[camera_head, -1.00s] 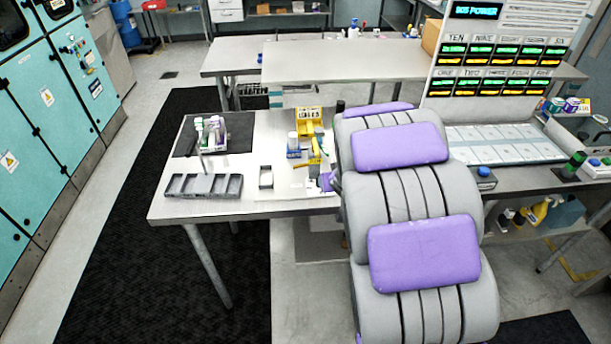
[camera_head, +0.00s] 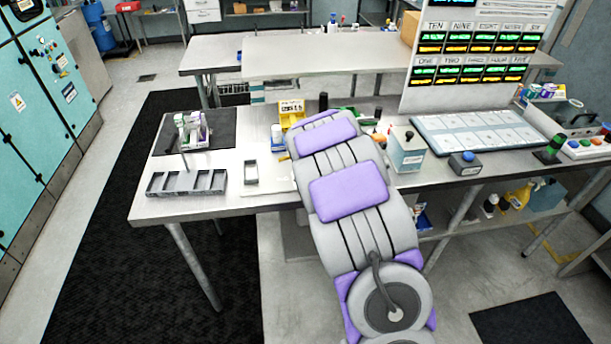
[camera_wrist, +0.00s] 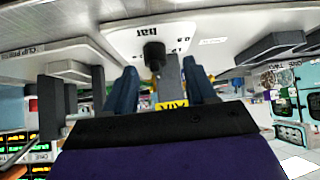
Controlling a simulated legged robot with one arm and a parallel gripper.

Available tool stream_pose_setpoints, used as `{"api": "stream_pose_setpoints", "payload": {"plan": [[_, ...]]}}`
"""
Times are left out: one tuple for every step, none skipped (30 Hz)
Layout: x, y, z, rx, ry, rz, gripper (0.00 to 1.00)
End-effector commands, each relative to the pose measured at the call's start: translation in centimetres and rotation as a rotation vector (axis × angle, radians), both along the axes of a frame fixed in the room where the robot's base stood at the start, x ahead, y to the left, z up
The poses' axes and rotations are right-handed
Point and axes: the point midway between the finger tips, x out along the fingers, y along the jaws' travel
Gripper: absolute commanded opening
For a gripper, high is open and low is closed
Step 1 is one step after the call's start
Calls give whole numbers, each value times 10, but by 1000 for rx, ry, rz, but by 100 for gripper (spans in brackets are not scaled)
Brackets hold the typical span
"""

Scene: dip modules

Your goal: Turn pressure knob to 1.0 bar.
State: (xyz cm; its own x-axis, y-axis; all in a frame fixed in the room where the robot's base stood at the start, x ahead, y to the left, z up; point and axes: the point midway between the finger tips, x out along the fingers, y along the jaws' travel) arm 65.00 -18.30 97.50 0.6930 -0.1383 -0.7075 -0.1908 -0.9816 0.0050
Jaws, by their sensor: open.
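In the wrist view a black knob (camera_wrist: 154,54) stands against a white panel (camera_wrist: 185,32) printed with "bar" and scale numbers, upside down in the picture. My gripper (camera_wrist: 160,75) is open, its two blue fingers apart on either side of the knob in the picture. The knob appears just ahead of the fingertips and nearer the left one; I cannot tell whether either touches it. The number the knob points to is not readable. In the head view my own arm hides my gripper, and I cannot make out the knob there.
The workbench (camera_head: 235,205) holds a grey compartment tray (camera_head: 186,183), a tube rack (camera_head: 190,134) and a yellow holder (camera_head: 291,112) left of my arm. A white and teal box (camera_head: 405,150), a blue-button box (camera_head: 465,163) and a display board (camera_head: 475,60) stand right.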

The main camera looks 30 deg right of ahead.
Motion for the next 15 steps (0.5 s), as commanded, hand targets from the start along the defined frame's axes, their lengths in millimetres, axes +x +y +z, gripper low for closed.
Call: {"api": "stream_pose_setpoints", "payload": {"plan": [[5, -2, -7, 2, 1, 0, 56], [8, -2, -10, 2, 1, 0, 56], [10, -3, -13, 2, 1, 0, 56], [12, -4, -15, 2, 1, -1, 56], [14, -4, -16, 3, 0, -1, 56], [15, -5, -18, 3, 0, -1, 56], [17, -5, -19, 3, -1, -1, 56], [18, -5, -19, 3, -1, -1, 56], [19, -5, -20, 3, -1, -1, 56], [20, -5, -20, 2, -1, -1, 56], [20, -5, -21, 2, -1, -1, 56], [20, -4, -21, 2, -1, -1, 56], [21, -4, -21, 2, -1, -1, 56], [21, -4, -21, 1, -1, -1, 56], [21, -4, -21, 1, -1, -1, 56]]}}
